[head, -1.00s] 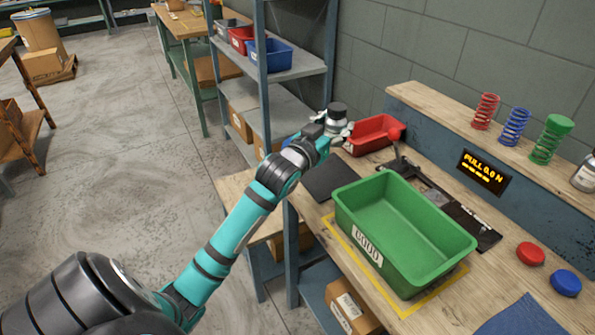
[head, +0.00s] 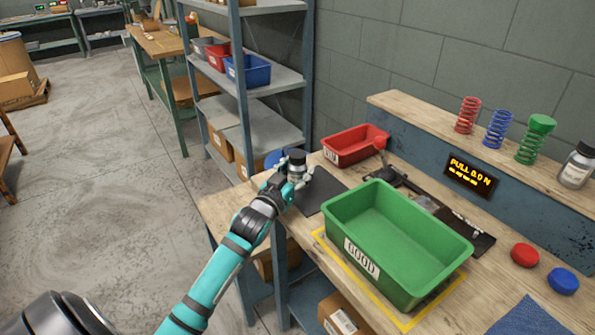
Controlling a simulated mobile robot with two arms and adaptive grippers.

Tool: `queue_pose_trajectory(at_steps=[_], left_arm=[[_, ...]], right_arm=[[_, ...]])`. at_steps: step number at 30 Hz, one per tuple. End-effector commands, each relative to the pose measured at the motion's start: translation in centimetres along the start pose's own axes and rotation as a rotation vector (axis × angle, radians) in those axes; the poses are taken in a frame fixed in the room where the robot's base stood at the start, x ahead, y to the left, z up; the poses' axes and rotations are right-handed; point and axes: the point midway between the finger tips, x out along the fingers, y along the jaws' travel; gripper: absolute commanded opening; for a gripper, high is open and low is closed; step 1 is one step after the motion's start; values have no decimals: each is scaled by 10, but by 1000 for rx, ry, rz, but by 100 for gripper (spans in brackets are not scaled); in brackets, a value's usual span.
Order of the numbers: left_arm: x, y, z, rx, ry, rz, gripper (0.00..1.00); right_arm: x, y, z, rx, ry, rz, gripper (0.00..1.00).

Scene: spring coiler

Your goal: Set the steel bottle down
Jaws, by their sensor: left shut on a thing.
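The steel bottle (head: 297,158) shows its dark cap and a little of its silvery body; the lower part is hidden by the fingers. My left gripper (head: 295,176) is shut around it, at the far left end of the workbench. It is at the left edge of a dark flat mat (head: 322,192), in front of the red bin. I cannot tell whether the bottle's base touches the surface. My right gripper is not in view.
A green bin (head: 395,262) marked GOOD stands on a yellow-outlined area to the right. A red bin (head: 350,146) sits behind the mat. Another bottle (head: 577,168) and coloured springs (head: 498,130) stand on the back ledge. A grey shelf unit (head: 262,78) rises behind the arm.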

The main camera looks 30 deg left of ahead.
Motion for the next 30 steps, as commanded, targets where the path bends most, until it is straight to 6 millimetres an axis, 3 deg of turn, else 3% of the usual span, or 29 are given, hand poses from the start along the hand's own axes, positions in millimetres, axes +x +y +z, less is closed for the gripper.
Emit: queue_pose_trajectory(at_steps=[11, 12, 16, 26, 30], left_arm=[[0, 0, 3, 1, 3, 0, 2], [0, 0, 3, 1, 1, 0, 49], [0, 0, 3, 1, 1, 0, 66], [0, 0, -1, 1, 3, 0, 67], [-17, 0, 2, 1, 0, 1, 67]], right_arm=[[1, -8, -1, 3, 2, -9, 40], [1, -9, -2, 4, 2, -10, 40], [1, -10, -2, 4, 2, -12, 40], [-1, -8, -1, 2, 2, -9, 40], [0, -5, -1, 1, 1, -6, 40]])
